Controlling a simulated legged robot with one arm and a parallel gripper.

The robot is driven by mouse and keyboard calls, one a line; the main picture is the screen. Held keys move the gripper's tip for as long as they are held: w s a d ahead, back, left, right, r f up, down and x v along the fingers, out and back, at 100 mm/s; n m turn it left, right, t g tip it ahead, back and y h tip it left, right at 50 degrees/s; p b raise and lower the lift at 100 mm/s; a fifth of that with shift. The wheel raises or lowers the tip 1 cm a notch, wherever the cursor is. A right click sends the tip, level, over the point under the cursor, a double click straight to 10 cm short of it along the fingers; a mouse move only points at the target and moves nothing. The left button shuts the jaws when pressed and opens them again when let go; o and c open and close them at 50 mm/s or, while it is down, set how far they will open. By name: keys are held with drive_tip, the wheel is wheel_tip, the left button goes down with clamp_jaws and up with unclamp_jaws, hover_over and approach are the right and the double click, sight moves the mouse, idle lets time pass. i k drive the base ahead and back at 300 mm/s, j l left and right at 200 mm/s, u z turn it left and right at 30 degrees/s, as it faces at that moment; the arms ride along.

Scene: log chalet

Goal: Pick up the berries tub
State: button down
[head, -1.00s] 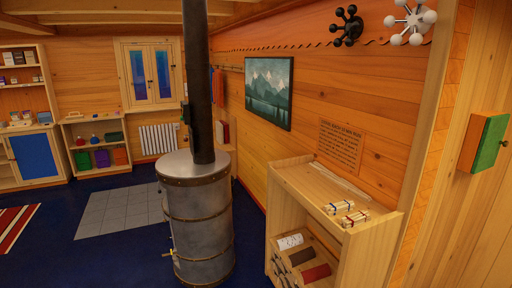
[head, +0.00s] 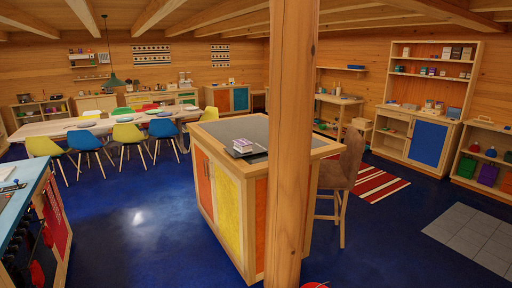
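I cannot make out a berries tub for certain in the head view. Small containers that are too small to identify stand on the shelf unit (head: 434,68) at the right and on the far counter (head: 160,97). A small tray with items (head: 243,146) lies on the dark top of the kitchen island (head: 225,126). My gripper is not in view.
A wooden post (head: 291,150) stands close in front, covering part of the island. A brown chair (head: 341,175) is beside it. A long table (head: 100,126) with coloured chairs stands back left, a blue-topped counter (head: 22,190) front left. Blue floor is clear between counter and island.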

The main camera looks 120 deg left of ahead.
sight(242, 146)
drive_tip(key=u, duration=4.1)
drive_tip(key=i+j+u, duration=0.25)
drive_tip(key=i, duration=0.5)
drive_tip(key=i+u, duration=0.3)
drive_tip(key=i, duration=0.45)
drive_tip(key=i+z, duration=0.1)
drive_tip(key=i, duration=0.35)
drive_tip(key=i+j+z, duration=0.15)
drive_tip(key=i, duration=0.3)
drive_tip(key=i+z, duration=0.1)
drive_tip(key=i, duration=0.4)
drive_tip(key=i+j+z, duration=0.1)
drive_tip(key=i, duration=0.35)
drive_tip(key=i+j+z, duration=0.2)
drive_tip(key=i+z, duration=0.15)
drive_tip(key=z, duration=0.15)
drive_tip(key=i+j+z, duration=0.6)
drive_tip(key=j+z, duration=0.2)
drive_tip(key=z, duration=0.15)
drive_tip(key=i+j+z, duration=0.15)
drive_tip(key=j+z, duration=0.3)
